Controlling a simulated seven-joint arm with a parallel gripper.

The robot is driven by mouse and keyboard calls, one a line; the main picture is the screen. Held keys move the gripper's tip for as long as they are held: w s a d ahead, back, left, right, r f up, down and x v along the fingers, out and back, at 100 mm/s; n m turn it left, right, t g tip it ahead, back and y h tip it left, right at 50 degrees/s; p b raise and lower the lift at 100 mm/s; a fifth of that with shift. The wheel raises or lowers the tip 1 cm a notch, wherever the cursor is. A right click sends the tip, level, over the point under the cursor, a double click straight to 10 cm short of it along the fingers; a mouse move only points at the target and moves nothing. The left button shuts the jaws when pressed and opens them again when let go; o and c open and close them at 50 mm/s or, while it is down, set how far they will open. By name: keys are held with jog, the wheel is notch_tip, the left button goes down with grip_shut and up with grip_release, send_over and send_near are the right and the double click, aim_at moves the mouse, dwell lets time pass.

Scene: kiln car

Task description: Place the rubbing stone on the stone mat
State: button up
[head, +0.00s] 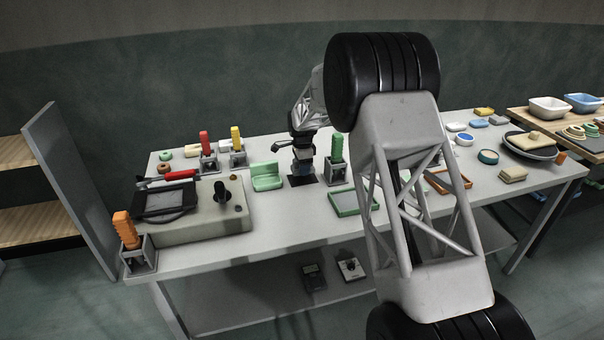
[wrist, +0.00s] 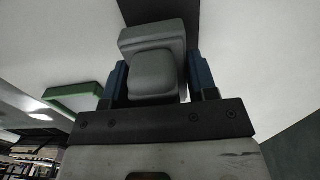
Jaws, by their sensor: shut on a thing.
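My gripper (head: 304,163) is over the middle of the table, with its jaws pointing down. In the wrist view, its blue fingers (wrist: 154,82) are shut on the rubbing stone (wrist: 152,50), a grey block with rounded edges. The stone mat (head: 301,181) is a small dark rectangle on the table directly below my gripper. A dark patch that looks like the mat shows just beyond the stone in the wrist view (wrist: 140,10). The stone is mostly hidden by the fingers in the head view. I cannot tell whether it touches the mat.
A green-handled tool in a grey holder (head: 338,172) stands close right of the mat. A pale green seat-shaped block (head: 267,177) is to the left. A green-framed tray (head: 354,203) lies at front right. Red and yellow tools (head: 237,146) stand back left. My arm hides part of the table.

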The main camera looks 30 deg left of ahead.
aim_at(302, 178)
jog(key=shift+w, duration=0.1)
jog(key=shift+w+a, duration=0.15)
jog(key=shift+a, duration=0.05)
jog(key=shift+f, duration=1.8)
jog(key=shift+f, duration=0.15)
jog(key=o, duration=0.8)
jog(key=shift+o, duration=0.2)
jog(key=shift+r, duration=0.2)
notch_tip(302, 178, up, 12)
jog(key=shift+f, duration=0.1)
